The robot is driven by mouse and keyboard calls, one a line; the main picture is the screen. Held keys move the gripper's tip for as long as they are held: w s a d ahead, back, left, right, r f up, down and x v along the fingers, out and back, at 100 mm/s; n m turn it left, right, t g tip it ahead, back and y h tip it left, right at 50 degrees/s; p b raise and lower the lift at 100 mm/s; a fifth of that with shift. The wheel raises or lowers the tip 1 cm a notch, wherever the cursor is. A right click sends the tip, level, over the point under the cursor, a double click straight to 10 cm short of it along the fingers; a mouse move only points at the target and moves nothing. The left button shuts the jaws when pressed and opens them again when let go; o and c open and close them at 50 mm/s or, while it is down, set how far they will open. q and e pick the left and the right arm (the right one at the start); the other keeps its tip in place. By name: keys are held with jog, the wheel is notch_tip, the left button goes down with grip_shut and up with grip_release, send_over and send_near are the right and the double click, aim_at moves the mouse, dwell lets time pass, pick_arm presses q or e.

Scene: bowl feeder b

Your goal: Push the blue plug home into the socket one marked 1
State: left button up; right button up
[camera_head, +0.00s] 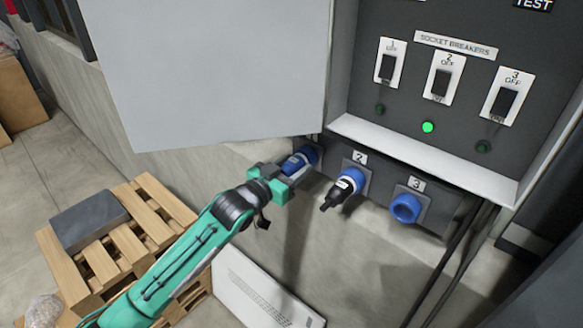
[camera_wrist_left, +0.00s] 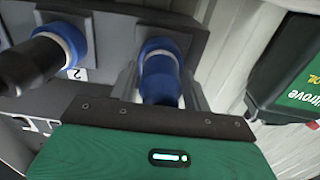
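The blue plug (camera_head: 293,165) is at the leftmost socket, socket one (camera_head: 312,153), under the cabinet. In the left wrist view the blue plug (camera_wrist_left: 160,82) points into the blue collar of socket one (camera_wrist_left: 158,44). How deep it sits cannot be told. My left gripper (camera_head: 285,176) is around the plug's body, one finger on each side. The wrist view shows both fingers of the left gripper (camera_wrist_left: 161,92) close against the plug, shut on it. The 1 mark by the socket is hidden. My right gripper is not in view.
A black plug (camera_head: 343,187) with a white ring sits in socket two, right beside. Socket three (camera_head: 405,208) is empty. Above is a breaker panel (camera_head: 456,92) with a green lamp lit under switch 2. A grey door (camera_head: 210,70) hangs open above my gripper. Pallets (camera_head: 125,240) stand lower left.

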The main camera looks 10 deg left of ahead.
pick_arm(q)
jog(key=shift+o, duration=1.4)
jog(key=shift+w, duration=0.1)
jog(key=shift+d+f, duration=0.1)
jog(key=shift+d, duration=0.05)
